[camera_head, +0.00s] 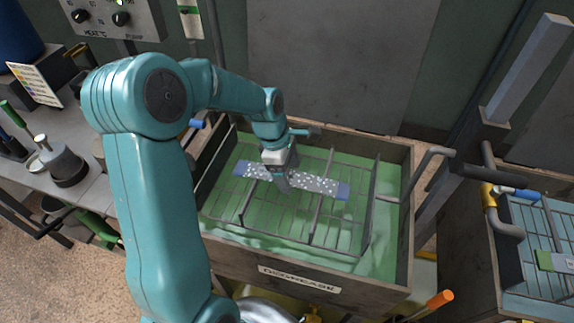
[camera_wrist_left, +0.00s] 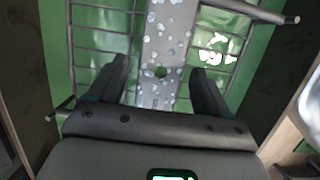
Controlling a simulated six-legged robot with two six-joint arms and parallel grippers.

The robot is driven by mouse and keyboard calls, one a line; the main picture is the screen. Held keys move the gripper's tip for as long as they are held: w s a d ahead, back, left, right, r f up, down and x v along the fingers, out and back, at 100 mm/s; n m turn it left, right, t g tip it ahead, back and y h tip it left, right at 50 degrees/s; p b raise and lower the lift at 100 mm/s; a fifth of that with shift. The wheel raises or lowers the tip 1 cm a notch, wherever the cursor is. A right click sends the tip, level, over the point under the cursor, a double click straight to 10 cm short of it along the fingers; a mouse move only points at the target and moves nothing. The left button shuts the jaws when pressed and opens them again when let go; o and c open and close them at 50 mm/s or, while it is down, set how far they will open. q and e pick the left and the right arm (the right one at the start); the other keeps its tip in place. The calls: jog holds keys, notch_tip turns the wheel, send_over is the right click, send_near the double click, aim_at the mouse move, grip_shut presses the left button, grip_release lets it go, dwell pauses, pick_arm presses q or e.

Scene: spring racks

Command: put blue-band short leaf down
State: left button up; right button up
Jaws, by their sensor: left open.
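The blue-band short leaf (camera_head: 312,184) is a grey, speckled flat strip with blue ends. It lies across the wire rack (camera_head: 318,220) in the degrease tank (camera_head: 405,215), over green liquid. My left gripper (camera_head: 283,185) is above the middle of the leaf and hides part of it. In the left wrist view, the leaf (camera_wrist_left: 165,45) runs between the two open fingers (camera_wrist_left: 157,85), with a gap on each side. A dark round hole shows in the leaf there. My right gripper is not in view.
A bent grey handle (camera_head: 425,165) rises at the degrease tank's right side.

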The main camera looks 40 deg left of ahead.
pick_arm(q)
jog(key=v, duration=1.3)
jog(key=shift+d+p, duration=0.15)
jog(key=shift+p, duration=0.2)
